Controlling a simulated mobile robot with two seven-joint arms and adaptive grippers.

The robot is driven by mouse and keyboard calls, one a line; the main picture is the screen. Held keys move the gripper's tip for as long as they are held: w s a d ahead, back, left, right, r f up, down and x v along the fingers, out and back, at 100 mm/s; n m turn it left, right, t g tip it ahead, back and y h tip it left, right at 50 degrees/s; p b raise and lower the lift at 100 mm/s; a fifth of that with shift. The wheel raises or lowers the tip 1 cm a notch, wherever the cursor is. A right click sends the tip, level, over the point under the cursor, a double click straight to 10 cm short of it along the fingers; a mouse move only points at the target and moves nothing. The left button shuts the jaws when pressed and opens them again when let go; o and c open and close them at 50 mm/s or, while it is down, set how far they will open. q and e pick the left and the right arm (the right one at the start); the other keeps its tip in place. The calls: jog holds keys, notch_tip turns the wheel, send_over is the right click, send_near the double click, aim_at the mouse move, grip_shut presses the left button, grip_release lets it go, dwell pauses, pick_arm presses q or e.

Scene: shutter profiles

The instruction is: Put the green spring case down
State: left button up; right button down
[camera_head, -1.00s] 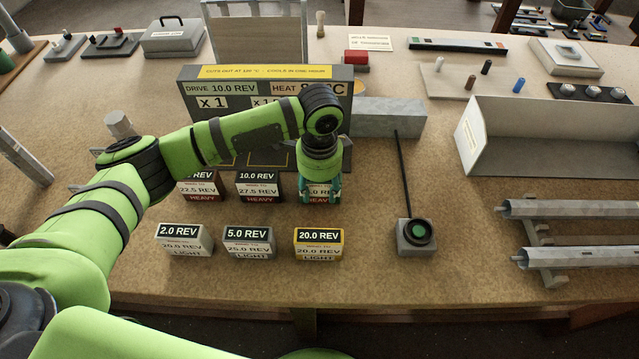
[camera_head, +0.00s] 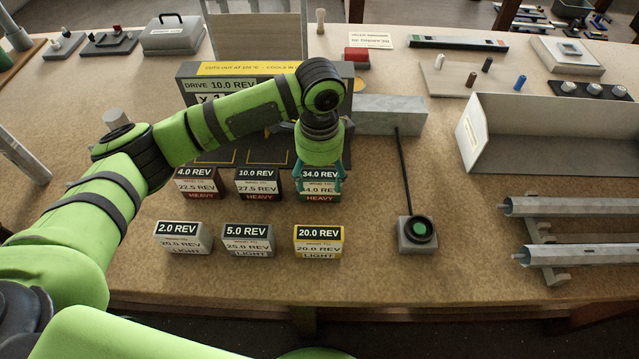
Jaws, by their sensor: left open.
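The green spring case (camera_head: 319,196), marked 34.0 REV and HEAVY, stands on the bench at the right end of the back row of cases. My left gripper (camera_head: 320,176) is open just above it, with teal fingers at the sides of its top. Whether the fingers touch the case I cannot tell. The gripper's body hides part of the area behind the case. My right gripper is not in view.
Beside it stand the 10.0 REV case (camera_head: 258,184) and the 4.0 REV case (camera_head: 197,184). In front is a row with the yellow 20.0 REV case (camera_head: 318,243). A green-button box (camera_head: 418,232) is to the right. A drive panel (camera_head: 197,87) stands behind my arm.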

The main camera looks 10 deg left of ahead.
pick_arm(q)
notch_tip(320, 180, up, 8)
jog(key=shift+f+b, duration=0.2)
jog(key=shift+b, duration=0.4)
jog(key=shift+r, duration=0.35)
